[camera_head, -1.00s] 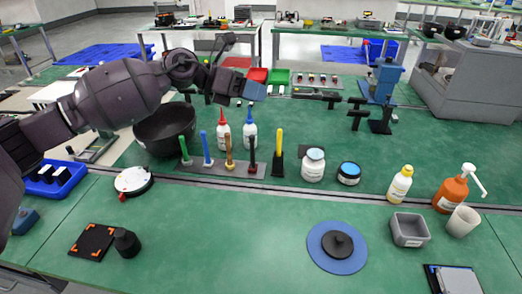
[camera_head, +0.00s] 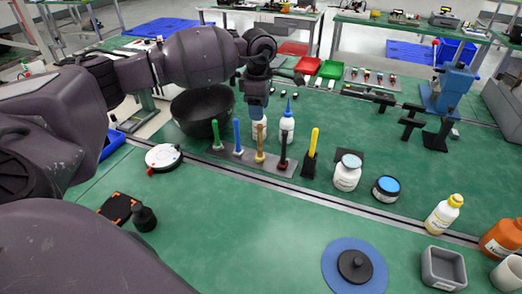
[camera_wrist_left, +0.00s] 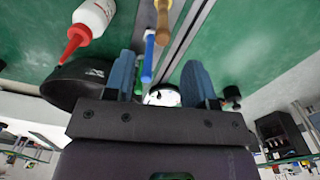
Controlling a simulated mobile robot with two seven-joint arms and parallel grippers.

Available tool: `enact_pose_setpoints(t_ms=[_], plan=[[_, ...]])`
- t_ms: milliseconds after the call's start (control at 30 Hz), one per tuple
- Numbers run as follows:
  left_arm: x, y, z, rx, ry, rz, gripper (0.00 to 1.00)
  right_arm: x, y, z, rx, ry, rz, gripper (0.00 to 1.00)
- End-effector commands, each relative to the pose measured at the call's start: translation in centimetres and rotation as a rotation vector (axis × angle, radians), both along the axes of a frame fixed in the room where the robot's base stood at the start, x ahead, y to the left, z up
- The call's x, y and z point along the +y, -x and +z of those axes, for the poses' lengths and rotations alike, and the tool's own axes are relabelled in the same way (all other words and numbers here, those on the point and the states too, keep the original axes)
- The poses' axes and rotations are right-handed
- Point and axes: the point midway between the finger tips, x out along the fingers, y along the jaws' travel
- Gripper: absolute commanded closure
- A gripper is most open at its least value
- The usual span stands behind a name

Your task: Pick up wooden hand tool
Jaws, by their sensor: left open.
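The wooden hand tool (camera_head: 260,144) is tan and stands upright in a dark rack (camera_head: 226,153), between a blue-handled tool (camera_head: 238,138) and a dark red one (camera_head: 283,153). My left gripper (camera_head: 257,114) points down, just above and behind the wooden tool in the head view, and is not holding it. In the left wrist view my left gripper (camera_wrist_left: 158,60) is open, its two blue fingers spread. There the blue tool (camera_wrist_left: 148,60) shows between the fingers, and the wooden tool (camera_wrist_left: 163,22) shows farther up.
A green tool (camera_head: 216,136) and a yellow one (camera_head: 312,142) stand nearby. A black bowl (camera_head: 200,108) and squeeze bottles (camera_head: 287,126) are close to the gripper. A white jar (camera_head: 347,173) stands to the right. The front middle of the green table (camera_head: 240,220) is clear.

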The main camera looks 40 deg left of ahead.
Motion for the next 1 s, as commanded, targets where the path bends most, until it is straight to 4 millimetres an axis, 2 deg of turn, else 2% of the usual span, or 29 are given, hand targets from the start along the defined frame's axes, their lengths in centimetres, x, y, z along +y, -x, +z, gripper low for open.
enact_pose_setpoints(t_ms=[133,433,700,1000], plan=[[0.0,0.0,-2.4,0.004,0.002,0.002,0.49,0.0,0.0,-0.2,0.002,0.000,0.001,0.57],[-0.1,0.0,-4.3,0.001,0.003,0.001,0.49,-0.1,-0.2,0.0,-0.003,0.004,0.006,0.57],[-0.3,0.1,-8.0,0.002,0.002,0.002,0.49,-0.3,-0.1,-0.2,0.001,0.010,0.010,0.57],[-0.3,0.0,-8.5,-0.002,0.002,0.001,0.49,-0.2,-0.2,-0.1,-0.001,0.009,0.009,0.57]])
